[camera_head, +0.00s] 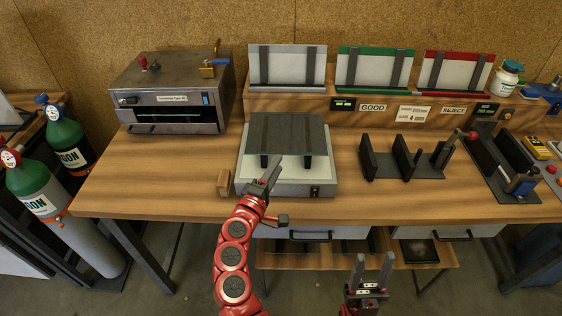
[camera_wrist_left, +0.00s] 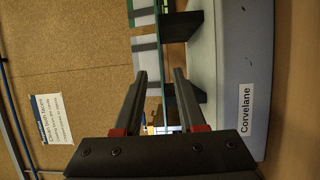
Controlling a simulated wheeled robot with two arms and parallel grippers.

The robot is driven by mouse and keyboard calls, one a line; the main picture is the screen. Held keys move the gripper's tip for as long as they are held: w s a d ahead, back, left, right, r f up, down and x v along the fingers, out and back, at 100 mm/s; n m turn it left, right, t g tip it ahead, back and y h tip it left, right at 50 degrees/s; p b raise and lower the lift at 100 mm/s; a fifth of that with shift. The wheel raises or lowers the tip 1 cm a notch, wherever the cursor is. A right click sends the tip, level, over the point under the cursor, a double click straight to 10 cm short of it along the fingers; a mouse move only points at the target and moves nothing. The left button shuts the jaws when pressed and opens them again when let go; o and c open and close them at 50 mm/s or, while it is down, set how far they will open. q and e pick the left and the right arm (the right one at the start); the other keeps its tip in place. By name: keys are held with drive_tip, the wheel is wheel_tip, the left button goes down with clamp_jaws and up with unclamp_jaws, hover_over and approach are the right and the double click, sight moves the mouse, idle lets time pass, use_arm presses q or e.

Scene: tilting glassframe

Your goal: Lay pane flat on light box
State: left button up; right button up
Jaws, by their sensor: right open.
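The light box (camera_head: 325,180) is a pale, low box on the bench with a switch on its front. A dark grey pane (camera_head: 287,130) is raised over its back part, against two black supports; I cannot tell its exact tilt. In the left wrist view its thin green edge (camera_wrist_left: 182,100) and the black supports show beside the light box (camera_wrist_left: 230,70). My left gripper (camera_head: 273,170) is at the pane's near edge, its fingers (camera_wrist_left: 160,75) apart with the edge seen between or just beyond them; contact is not clear. My right gripper (camera_head: 373,262) is open and empty, low before the bench.
A wooden block (camera_head: 223,183) stands left of the light box. A black slotted rack (camera_head: 405,175) stands to its right, a metal oven-like unit (camera_head: 172,95) at back left. White, green and red racks (camera_head: 375,67) line the raised back shelf above GOOD and REJECT labels.

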use_arm(q)
drive_tip(key=p+v, duration=0.1)
drive_tip(key=v, duration=1.2)
drive_tip(key=shift+f, duration=0.1)
